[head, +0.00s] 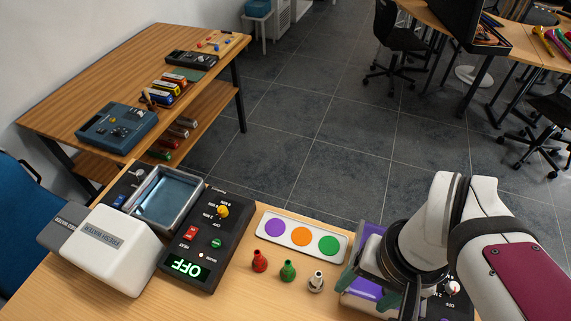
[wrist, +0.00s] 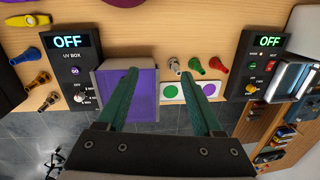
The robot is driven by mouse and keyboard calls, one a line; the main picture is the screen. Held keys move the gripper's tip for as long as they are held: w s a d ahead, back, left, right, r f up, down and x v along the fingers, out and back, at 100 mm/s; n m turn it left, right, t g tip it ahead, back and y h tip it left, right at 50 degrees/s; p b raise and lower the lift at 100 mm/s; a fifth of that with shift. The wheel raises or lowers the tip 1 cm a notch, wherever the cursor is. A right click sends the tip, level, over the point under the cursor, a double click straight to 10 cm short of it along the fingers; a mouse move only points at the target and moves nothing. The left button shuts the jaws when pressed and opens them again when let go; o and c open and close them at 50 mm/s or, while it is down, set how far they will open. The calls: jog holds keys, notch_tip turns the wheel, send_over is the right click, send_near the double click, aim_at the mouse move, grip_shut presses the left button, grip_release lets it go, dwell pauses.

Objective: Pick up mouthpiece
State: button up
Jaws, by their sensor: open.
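Several mouthpieces are in view. In the head view a red mouthpiece (head: 259,261), a green mouthpiece (head: 288,270) and a silver mouthpiece (head: 316,281) stand in a row on the table. In the wrist view the silver one (wrist: 174,65), the green one (wrist: 195,65) and the red one (wrist: 217,64) lie near the right fingertip. A blue mouthpiece (wrist: 31,54), an orange one (wrist: 40,79) and a black one (wrist: 50,100) show at the left. My gripper (wrist: 158,73) is open and empty, over the purple-lined box (wrist: 143,90). It also shows in the head view (head: 378,284), right of the silver mouthpiece.
A card with coloured circles (head: 301,238) lies behind the row. A black control panel (head: 208,250) reading OFF, a metal basin (head: 166,198) and a white fresh water tank (head: 115,248) stand left. The UV box panel (wrist: 72,68) stands beside the purple box.

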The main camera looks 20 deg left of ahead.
jog(key=w+a+n, duration=0.5)
jog(key=a+n, duration=0.1)
jog(key=a, duration=0.1)
jog(key=n+h, duration=0.1)
jog(key=n, duration=0.8)
send_over(257, 253)
notch_tip(257, 253, down, 5)
jog(key=shift+n+t, duration=0.3)
jog(key=shift+n, duration=0.1)
notch_tip(257, 253, down, 16)
jog(key=shift+r, duration=0.25)
grip_shut()
